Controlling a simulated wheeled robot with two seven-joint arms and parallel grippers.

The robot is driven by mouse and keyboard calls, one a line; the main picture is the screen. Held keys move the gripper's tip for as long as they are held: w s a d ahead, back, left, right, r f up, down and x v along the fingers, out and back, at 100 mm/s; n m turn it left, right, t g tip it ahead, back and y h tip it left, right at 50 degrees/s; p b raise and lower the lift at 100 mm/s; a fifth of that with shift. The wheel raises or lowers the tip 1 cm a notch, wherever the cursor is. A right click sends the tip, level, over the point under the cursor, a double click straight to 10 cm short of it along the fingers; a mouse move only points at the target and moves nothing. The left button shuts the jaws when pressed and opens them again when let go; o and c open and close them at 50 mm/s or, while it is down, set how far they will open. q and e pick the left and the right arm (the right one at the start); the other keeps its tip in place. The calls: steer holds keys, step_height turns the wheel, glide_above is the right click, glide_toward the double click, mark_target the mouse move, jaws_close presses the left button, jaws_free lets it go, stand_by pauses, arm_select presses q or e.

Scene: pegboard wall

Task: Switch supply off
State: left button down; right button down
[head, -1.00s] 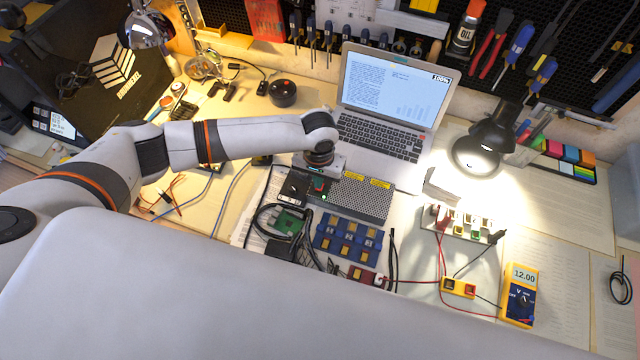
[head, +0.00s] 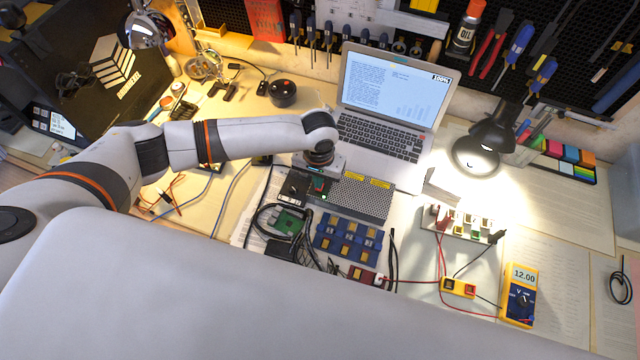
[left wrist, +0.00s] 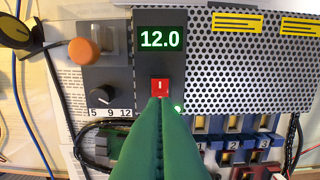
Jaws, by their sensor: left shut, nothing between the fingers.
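The power supply is a box with a perforated grey cover (left wrist: 245,60) and a dark front panel. In the left wrist view its green display (left wrist: 161,39) reads 12.0, and a small green light (left wrist: 178,108) is lit. The red rocker switch (left wrist: 160,87) marked with a line sits below the display. My left gripper (left wrist: 160,102) has its green fingers shut together with nothing between them, the tips at the lower edge of the switch; whether they touch it I cannot tell. In the head view my left gripper (head: 319,184) is over the supply's left part. My right gripper is not in view.
A knob marked 5, 9, 12 (left wrist: 104,96) and an orange round part (left wrist: 84,52) lie left of the switch. Blue terminal blocks (head: 347,238) and cables lie in front. A laptop (head: 388,110) stands behind. A yellow multimeter (head: 519,295) reads 12.00 at right.

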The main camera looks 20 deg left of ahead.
arm_select(q)
steer(key=shift+f+b, duration=0.4)
steer(key=shift+f, duration=0.5)
stand_by(0.4)
steer(key=shift+r, duration=0.1)
step_height(320, 180, up, 7)
steer(key=p, duration=0.8)
stand_by(0.6)
